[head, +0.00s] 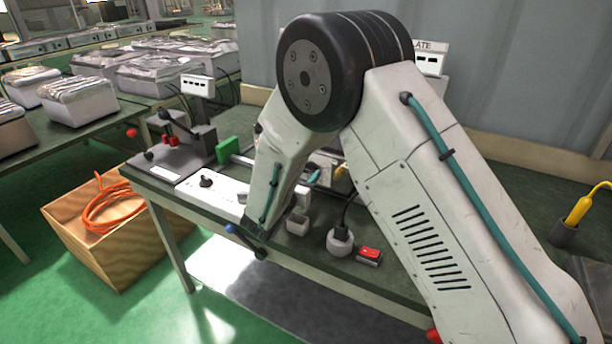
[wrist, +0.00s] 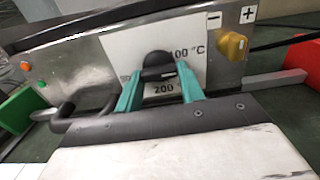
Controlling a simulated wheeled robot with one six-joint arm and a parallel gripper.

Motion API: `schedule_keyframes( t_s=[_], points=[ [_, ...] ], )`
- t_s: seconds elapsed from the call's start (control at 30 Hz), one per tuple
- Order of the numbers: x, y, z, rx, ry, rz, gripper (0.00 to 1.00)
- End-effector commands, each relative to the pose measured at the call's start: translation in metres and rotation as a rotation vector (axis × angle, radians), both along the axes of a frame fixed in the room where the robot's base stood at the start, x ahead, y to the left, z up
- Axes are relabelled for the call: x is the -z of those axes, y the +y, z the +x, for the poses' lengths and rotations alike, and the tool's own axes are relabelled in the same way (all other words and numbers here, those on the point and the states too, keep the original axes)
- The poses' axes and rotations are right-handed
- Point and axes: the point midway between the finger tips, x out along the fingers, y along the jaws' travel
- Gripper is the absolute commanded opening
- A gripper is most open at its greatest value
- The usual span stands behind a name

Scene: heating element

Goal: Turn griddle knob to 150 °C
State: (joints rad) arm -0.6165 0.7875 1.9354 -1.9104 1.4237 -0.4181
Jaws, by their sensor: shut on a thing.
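In the wrist view, the black griddle knob (wrist: 158,66) stands on a white dial plate (wrist: 122,45) marked "100 °C" at the upper right and "200" below. My gripper (wrist: 160,76) has its two teal fingers on either side of the knob, shut on it. The knob's pointer direction is hard to make out. The knob sits on the metal front panel (wrist: 75,68) of the griddle, which appears tilted in the picture. In the head view, my arm hides the knob and most of the griddle.
A yellow knob (wrist: 232,45) with minus and plus signs is right of the dial. A dark curved handle (wrist: 62,112) is at lower left. A green block (wrist: 17,108) and a red block (wrist: 303,56) flank the panel. In the head view, a wooden box (head: 90,245) stands left of the bench.

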Motion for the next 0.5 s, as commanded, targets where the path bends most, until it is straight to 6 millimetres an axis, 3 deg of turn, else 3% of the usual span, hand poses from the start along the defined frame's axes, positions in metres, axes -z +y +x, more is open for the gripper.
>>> schedule_keyframes(
  t_s=[0.5],
  points=[
    [-0.0004,0.0012,0.0008,0.000,-0.158,0.238,0.15]
  ],
)
